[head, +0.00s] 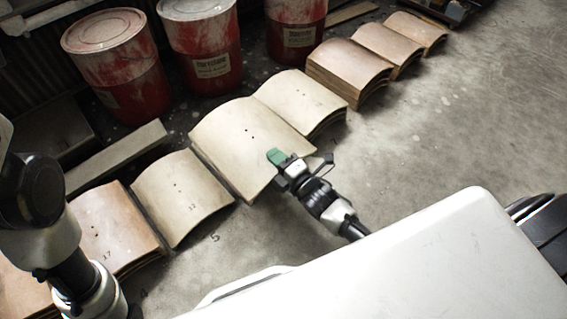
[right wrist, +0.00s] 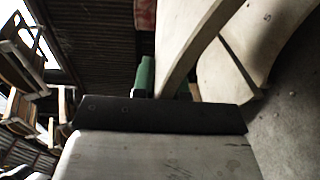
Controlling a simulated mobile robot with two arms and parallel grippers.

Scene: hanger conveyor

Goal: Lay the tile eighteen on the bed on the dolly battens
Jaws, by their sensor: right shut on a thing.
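My right gripper (head: 277,160), with a green fingertip, is shut on the near edge of a large cream curved tile (head: 235,140) with small dark holes. I cannot read a number on this tile. In the right wrist view the tile's edge (right wrist: 192,45) rises from between the fingers (right wrist: 155,78). The tile looks raised above the row of tiles beside it. I cannot identify the dolly or its battens in either view. My left arm shows at the left of the head view, but its gripper is not in view.
Tiles marked 17 (head: 105,225) and 12 (head: 185,190) lie to the left. More stacked tiles (head: 300,97) (head: 345,65) run to the upper right. Red drums (head: 115,68) (head: 205,55) (head: 298,35) stand behind. The concrete floor (head: 450,130) at right is clear.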

